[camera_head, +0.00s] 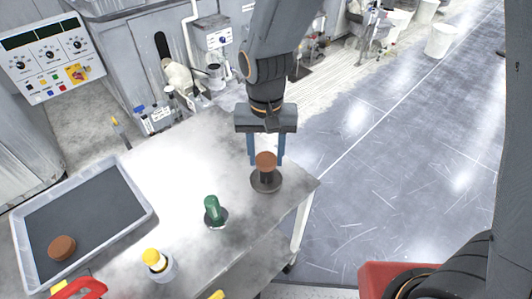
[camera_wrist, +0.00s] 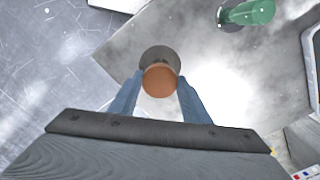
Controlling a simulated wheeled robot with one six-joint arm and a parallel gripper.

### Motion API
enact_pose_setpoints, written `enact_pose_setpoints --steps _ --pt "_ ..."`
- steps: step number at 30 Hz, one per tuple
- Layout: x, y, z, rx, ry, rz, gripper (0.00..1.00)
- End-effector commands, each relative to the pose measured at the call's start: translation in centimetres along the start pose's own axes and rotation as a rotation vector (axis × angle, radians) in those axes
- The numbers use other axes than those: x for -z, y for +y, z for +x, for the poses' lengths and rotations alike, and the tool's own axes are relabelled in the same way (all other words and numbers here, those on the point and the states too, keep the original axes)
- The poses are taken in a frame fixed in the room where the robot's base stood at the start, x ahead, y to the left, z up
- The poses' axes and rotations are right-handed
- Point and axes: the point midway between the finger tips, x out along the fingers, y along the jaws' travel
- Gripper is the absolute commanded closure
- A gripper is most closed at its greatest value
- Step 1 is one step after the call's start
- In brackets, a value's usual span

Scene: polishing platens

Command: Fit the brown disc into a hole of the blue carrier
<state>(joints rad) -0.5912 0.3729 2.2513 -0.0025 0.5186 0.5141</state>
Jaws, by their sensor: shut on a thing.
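A brown disc (camera_head: 266,161) is between the fingertips of my gripper (camera_head: 266,158), which is shut on it. It appears at the top of a dark stem with a round base (camera_head: 265,183) near the table's right corner; I cannot tell whether it rests on the stem. In the wrist view the brown disc (camera_wrist: 160,78) sits between the two blue fingers of my gripper (camera_wrist: 160,88), with the round grey base (camera_wrist: 157,54) partly hidden behind it. Another brown disc (camera_head: 62,247) lies in the grey tray (camera_head: 146,190) at left. I see no blue carrier in either view.
A green-topped piece (camera_head: 212,207) with a dark base stands left of my gripper, and a yellow-topped piece (camera_head: 154,260) stands nearer the front. A red-handled item (camera_head: 80,288) is at the lower left. The grey table (camera_head: 180,165) is bare behind these pieces.

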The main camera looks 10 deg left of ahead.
Motion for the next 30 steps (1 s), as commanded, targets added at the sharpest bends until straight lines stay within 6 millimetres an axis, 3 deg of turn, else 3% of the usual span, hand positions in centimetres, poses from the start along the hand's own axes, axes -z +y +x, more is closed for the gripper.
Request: enact_pose_setpoints --steps 8,9,12,23,30 --pt "0.0 0.0 0.2 0.0 0.0 0.0 0.82" --pt "0.0 0.0 0.2 0.0 0.0 0.0 0.54" --pt "0.0 0.0 0.2 0.0 0.0 0.0 0.39" --pt "0.1 0.0 -0.2 0.001 0.002 0.0 0.39" --pt "0.2 -0.1 -3.0 0.004 0.007 0.0 0.39"
